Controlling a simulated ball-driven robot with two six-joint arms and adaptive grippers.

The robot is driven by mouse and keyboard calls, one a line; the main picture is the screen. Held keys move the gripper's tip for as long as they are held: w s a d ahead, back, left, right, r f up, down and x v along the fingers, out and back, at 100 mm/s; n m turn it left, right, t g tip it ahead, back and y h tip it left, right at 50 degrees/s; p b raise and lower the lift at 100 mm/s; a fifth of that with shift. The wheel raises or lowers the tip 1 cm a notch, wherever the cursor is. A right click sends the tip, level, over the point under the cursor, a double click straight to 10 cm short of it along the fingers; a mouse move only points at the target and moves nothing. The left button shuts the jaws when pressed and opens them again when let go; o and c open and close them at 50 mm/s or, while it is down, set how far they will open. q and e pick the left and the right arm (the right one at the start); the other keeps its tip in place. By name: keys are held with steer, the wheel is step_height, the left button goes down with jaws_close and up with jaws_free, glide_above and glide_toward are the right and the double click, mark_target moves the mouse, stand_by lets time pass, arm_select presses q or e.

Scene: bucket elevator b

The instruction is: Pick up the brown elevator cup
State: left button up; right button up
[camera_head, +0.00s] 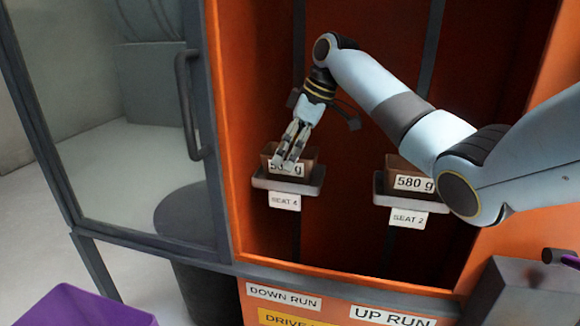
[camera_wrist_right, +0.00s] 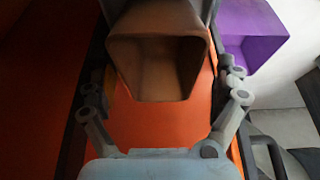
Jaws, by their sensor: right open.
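A brown elevator cup (camera_head: 309,155) with a partly hidden weight label sits on the grey tray marked SEAT 4 (camera_head: 288,186). A second brown cup (camera_head: 400,165), labelled 580 g, sits on the tray marked SEAT 2 (camera_head: 379,189), partly behind my right arm. My right gripper (camera_head: 290,155) is over the SEAT 4 cup, its fingers covering part of the label. In the right wrist view, a brown cup (camera_wrist_right: 160,65) shows its open mouth between the spread fingers of my right gripper (camera_wrist_right: 165,88). I cannot tell whether they touch it. My left gripper is not in view.
The orange cabinet (camera_head: 228,100) surrounds the seats, with dark vertical rails behind them. A glass door (camera_head: 120,130) with a grey handle (camera_head: 188,105) stands at the left. A purple bin (camera_head: 85,308) is at the lower left. A grey box (camera_head: 515,295) is at the lower right.

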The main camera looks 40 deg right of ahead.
steer(key=shift+f, duration=0.15)
steer(key=c, duration=1.8)
